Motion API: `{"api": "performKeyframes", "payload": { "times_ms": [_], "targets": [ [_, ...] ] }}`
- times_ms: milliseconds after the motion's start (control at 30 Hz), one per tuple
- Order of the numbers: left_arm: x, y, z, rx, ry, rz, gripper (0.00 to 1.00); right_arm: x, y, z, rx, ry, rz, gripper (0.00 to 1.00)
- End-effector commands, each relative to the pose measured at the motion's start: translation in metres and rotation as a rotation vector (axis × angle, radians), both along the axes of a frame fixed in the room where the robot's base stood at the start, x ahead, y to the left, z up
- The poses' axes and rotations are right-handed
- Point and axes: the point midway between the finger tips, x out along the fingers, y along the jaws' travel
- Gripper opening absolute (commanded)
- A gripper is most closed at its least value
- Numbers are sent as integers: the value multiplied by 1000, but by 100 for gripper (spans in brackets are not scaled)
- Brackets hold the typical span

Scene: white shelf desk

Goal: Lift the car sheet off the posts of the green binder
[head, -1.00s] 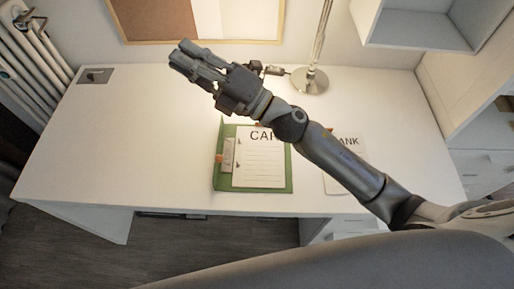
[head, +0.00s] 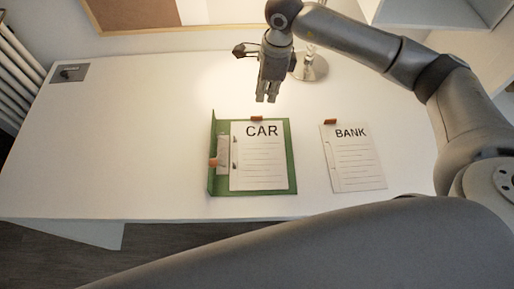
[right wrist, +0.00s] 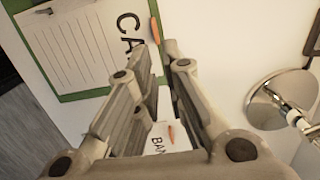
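The green binder (head: 292,178) lies open on the desk, its left cover edge raised. The white car sheet (head: 258,172), marked CAR, lies flat in it, with small posts (head: 235,153) at its left edge. An orange tab (head: 257,118) shows at the top edge and another at the left. The sheet also shows in the right wrist view (right wrist: 75,50). My right gripper (head: 266,100) points down just behind the binder's top edge, apart from it. Its fingers are a narrow gap apart, with nothing between them. My left gripper is not in view.
A bank sheet (head: 355,165) with an orange tab lies right of the binder. A lamp's round base (head: 311,68) stands behind my right gripper. A dark grey plate (head: 69,73) lies at the far left. The desk's left half is clear.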

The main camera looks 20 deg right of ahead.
Motion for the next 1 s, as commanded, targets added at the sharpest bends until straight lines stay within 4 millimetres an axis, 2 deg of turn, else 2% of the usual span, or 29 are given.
{"api": "performKeyframes", "payload": {
  "times_ms": [100,433,567,700,1000],
  "targets": [
    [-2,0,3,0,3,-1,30,-1,4,-21,1,7,2,11],
    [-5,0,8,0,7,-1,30,0,13,-50,5,6,3,11],
    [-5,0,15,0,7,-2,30,2,22,-69,5,7,3,11],
    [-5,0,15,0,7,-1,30,3,23,-87,5,4,2,11],
    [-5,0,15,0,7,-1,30,3,24,-92,6,2,1,9]
  ]
}}
